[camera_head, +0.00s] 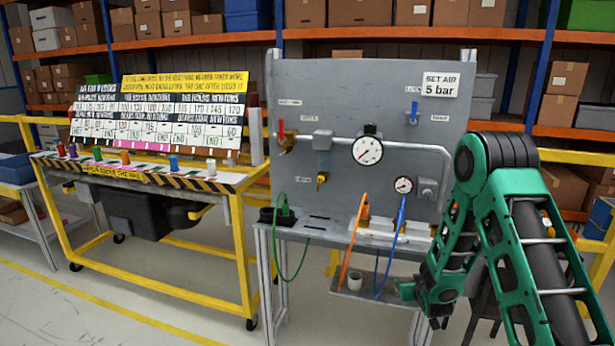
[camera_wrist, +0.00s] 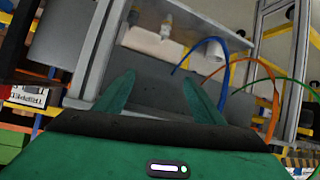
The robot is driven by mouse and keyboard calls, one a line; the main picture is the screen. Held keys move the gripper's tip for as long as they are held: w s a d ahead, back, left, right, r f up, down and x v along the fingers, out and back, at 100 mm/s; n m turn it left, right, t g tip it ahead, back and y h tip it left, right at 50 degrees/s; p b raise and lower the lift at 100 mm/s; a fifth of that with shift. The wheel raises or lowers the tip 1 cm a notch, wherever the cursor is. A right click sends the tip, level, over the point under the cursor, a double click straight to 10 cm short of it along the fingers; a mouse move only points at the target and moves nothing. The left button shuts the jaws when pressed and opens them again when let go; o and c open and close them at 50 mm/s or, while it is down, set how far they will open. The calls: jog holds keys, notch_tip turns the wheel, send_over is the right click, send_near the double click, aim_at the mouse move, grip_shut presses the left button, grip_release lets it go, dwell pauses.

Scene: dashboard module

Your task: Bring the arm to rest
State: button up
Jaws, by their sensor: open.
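My green arm (camera_head: 500,220) fills the right side of the head view, folded at the elbow in front of the panel stand. My gripper (camera_head: 404,289) shows low beside the stand's lower shelf, partly hidden by my arm. In the wrist view, my gripper (camera_wrist: 160,95) has its two green fingers spread apart with nothing between them. A grey surface lies behind the fingers.
A grey panel (camera_head: 345,100) with gauges and valves stands beside my arm. Green (camera_head: 304,250), orange (camera_head: 352,240) and blue (camera_head: 386,270) hoses hang below it. A white cup (camera_head: 355,281) stands on the lower shelf. A yellow-framed cart (camera_head: 240,250) stands left; floor in front is clear.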

jog(key=s+d+r+m+g+h, duration=0.1)
jog(key=s+d+r+m+g, duration=0.15)
jog(key=s+d+r, duration=0.5)
jog(key=s+d+r+m+g+h, duration=0.1)
jog(key=s+d+r+g, duration=0.3)
jog(key=s+r, duration=0.7)
jog(key=s+a+r+m+g+y, duration=0.1)
jog(key=s+r, duration=0.1)
jog(key=s, duration=0.9)
jog(key=s+a+r+m+g+y, duration=0.1)
jog(key=s+a+r+g, duration=0.1)
jog(key=s, duration=0.8)
jog(key=s+a+r+m+g+y, duration=0.1)
jog(key=s+a+r+g, duration=0.1)
jog(key=s, duration=0.9)
jog(key=shift+s+a+r+y, duration=0.2)
jog(key=shift+s+a+y, duration=0.05)
jog(key=shift+s+y, duration=0.1)
jog(key=shift+g, duration=0.25)
